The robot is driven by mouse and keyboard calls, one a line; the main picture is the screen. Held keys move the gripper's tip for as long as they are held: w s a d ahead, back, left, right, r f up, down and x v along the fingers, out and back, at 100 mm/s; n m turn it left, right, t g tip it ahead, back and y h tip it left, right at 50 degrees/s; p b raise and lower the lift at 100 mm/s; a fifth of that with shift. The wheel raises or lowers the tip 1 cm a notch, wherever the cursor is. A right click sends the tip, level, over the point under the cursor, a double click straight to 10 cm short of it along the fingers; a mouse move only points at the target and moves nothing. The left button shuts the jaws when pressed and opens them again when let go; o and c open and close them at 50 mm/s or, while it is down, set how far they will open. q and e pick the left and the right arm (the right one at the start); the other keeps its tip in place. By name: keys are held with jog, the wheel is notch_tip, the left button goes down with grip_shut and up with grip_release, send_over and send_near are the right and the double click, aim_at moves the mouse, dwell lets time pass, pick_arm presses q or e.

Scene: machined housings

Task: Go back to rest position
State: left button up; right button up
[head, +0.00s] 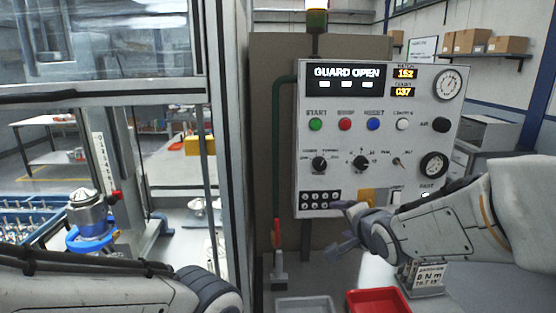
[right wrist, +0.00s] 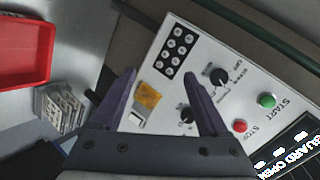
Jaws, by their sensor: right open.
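My right gripper (head: 347,226) is in front of the lower left part of the white control panel (head: 335,148). In the right wrist view its two purple-grey fingers (right wrist: 159,76) are spread apart with nothing between them. The panel behind them shows a keypad (right wrist: 176,51), knobs and a yellow label (right wrist: 148,96). I cannot tell whether a fingertip touches the panel. My left arm crosses the bottom left of the head view, and its gripper does not show.
The display (head: 345,78) reads GUARD OPEN. A red tray (head: 378,301) and a grey tray (head: 304,306) lie below the panel. A glazed machine frame (head: 230,150) stands left of it. A blue-ringed fixture (head: 90,236) and a blue crate (head: 30,216) are further left.

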jog(key=s+a+f+n+g, duration=0.4)
jog(key=s+a+f+n, duration=0.25)
jog(key=s, duration=0.25)
jog(key=s+a+f+n+g, duration=0.2)
jog(key=s+n+g, duration=0.2)
jog(key=s, duration=0.7)
jog(key=s+a+f+n+g, duration=0.2)
jog(key=s+n+g, duration=0.2)
jog(key=s+n, duration=0.5)
jog(key=shift+s+a+f, duration=0.2)
jog(key=shift+s+a, duration=0.15)
jog(key=shift+s, duration=0.7)
